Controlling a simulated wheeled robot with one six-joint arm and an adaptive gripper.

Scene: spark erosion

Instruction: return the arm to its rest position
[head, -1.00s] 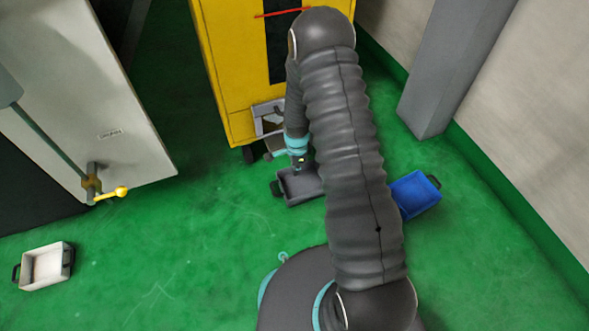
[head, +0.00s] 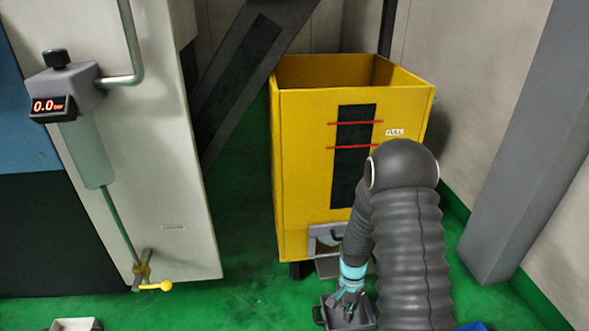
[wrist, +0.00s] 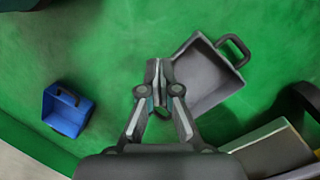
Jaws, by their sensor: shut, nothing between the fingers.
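My gripper (head: 346,300) hangs low at the end of my bent arm, in front of the yellow bin. In the wrist view my gripper (wrist: 158,80) has its fingertips together with nothing between them. The fingertips appear over or beside the near edge of a grey tray (wrist: 207,78); I cannot tell whether they touch it. The tray looks empty. Part of my arm covers the right side of the head view.
The yellow bin (head: 300,170) with an open top stands behind my gripper. A pale cabinet with a gauge (head: 52,107) and yellow-knobbed valve (head: 154,286) is left. A blue tray (wrist: 66,112) lies apart. A grey pillar (head: 520,150) stands right.

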